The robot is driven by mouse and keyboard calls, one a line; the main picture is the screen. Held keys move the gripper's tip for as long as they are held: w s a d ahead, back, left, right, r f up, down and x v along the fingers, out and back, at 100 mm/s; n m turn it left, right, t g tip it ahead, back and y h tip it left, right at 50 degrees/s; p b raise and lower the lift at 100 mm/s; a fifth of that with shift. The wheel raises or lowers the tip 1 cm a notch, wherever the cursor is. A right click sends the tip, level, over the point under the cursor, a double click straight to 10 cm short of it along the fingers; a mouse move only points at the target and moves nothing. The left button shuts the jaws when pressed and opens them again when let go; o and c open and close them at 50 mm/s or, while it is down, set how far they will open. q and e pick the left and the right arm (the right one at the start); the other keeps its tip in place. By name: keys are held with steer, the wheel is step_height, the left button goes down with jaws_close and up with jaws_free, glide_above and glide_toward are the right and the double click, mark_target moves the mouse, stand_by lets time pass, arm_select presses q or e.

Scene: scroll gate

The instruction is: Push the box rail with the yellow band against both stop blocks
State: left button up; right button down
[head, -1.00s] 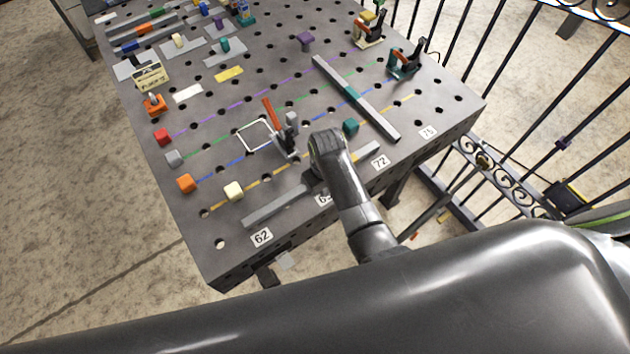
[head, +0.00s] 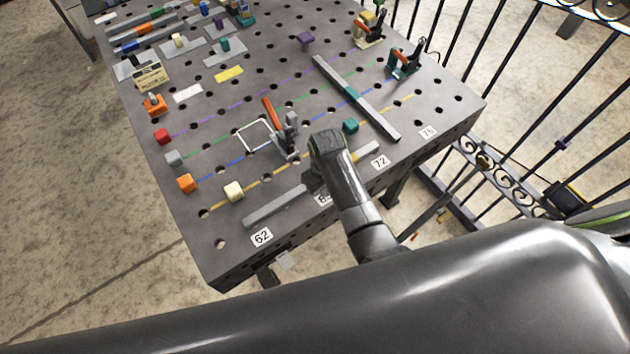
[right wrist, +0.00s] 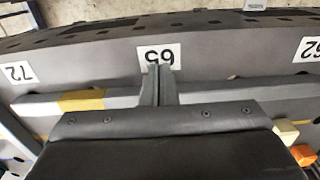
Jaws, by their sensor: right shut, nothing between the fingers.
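The grey box rail (head: 275,210) lies along the front edge of the table, behind the number labels. My right arm hides its middle in the head view. In the right wrist view its yellow band (right wrist: 81,100) shows left of my right gripper (right wrist: 158,72). That gripper is shut and empty, its fingers across the rail beside label 65; I cannot tell if they touch the rail. A cream block (head: 233,191) and a teal block (head: 350,126) stand beyond the rail, apart from it. I cannot tell which blocks are the stops. My left gripper is out of view.
A toggle clamp with a red handle (head: 272,115) stands beyond the rail. A second grey rail with a teal band (head: 372,112) lies across the table at right. Orange (head: 186,183), grey (head: 174,158) and red (head: 162,137) blocks line the left side. More clamps stand far right.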

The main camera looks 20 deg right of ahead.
mark_target(306, 167)
steer(key=shift+f+b, duration=0.45)
steer(key=shift+f, duration=0.5)
stand_by(0.3)
steer(key=shift+r+p, duration=0.3)
steer(key=shift+p, duration=0.35)
steer(key=shift+w, duration=0.1)
stand_by(0.7)
steer(key=shift+w+a+b, duration=0.3)
steer(key=shift+w+b, duration=0.15)
steer(key=shift+w, duration=0.35)
steer(key=shift+w+a+b, duration=0.25)
steer(key=shift+w+b, duration=0.15)
steer(key=shift+w, duration=0.35)
steer(key=shift+w+a+b, duration=0.3)
steer(key=shift+w+b, duration=0.15)
steer(key=shift+w, duration=0.35)
steer(key=shift+w+a+b, duration=0.35)
steer(key=shift+w+b, duration=0.3)
steer(key=shift+w, duration=0.25)
steer(key=shift+w+a+b, duration=0.3)
steer(key=shift+w+b, duration=0.3)
steer(key=shift+w, duration=0.3)
